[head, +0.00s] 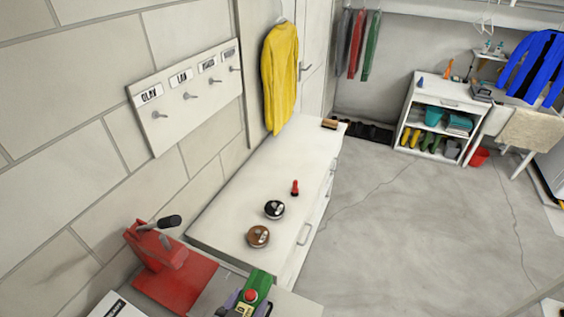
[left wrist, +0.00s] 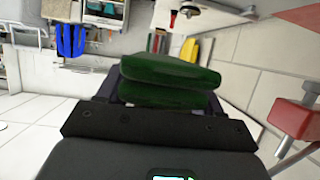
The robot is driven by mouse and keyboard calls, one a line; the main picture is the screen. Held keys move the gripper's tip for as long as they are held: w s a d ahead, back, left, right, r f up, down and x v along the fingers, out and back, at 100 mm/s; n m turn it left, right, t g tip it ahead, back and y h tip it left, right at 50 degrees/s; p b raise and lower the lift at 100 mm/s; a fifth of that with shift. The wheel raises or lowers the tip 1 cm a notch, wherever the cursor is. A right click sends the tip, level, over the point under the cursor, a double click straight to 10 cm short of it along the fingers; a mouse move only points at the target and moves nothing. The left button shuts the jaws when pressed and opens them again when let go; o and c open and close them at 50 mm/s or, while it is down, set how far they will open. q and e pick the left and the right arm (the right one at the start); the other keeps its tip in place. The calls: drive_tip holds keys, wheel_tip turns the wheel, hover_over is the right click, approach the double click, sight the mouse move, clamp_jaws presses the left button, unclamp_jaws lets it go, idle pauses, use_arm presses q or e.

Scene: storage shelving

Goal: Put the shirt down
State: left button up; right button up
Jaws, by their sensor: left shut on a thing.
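A green folded cloth, which looks like the shirt (head: 259,282), is at the bottom of the head view. My left gripper (head: 249,299) is shut on it, with a dark finger on either side. In the left wrist view the shirt (left wrist: 168,82) shows as two thick folded layers in front of the dark palm; its far side is hidden. It is held near the close end of the white drawer cabinet (head: 240,205). I cannot tell its height above the surface below. My right gripper is not in view.
On the cabinet lie a brown tin (head: 258,237), a black tin (head: 274,209), a small red item (head: 295,188) and a brush (head: 329,124). A red vice-like tool (head: 160,255) stands at left. A yellow shirt (head: 280,75) hangs above. The cabinet's middle is clear.

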use_arm(q)
drive_tip(key=a+r+n+y+p, duration=0.1)
drive_tip(key=a+n+y+p, duration=0.1)
drive_tip(key=a, duration=0.4)
drive_tip(key=a+r+n+t+y+p, duration=0.1)
drive_tip(key=a+n+y, duration=0.1)
drive_tip(key=a, duration=0.4)
drive_tip(key=shift+r+y+p, duration=0.3)
drive_tip(key=shift+p, duration=0.1)
drive_tip(key=shift+a, duration=0.15)
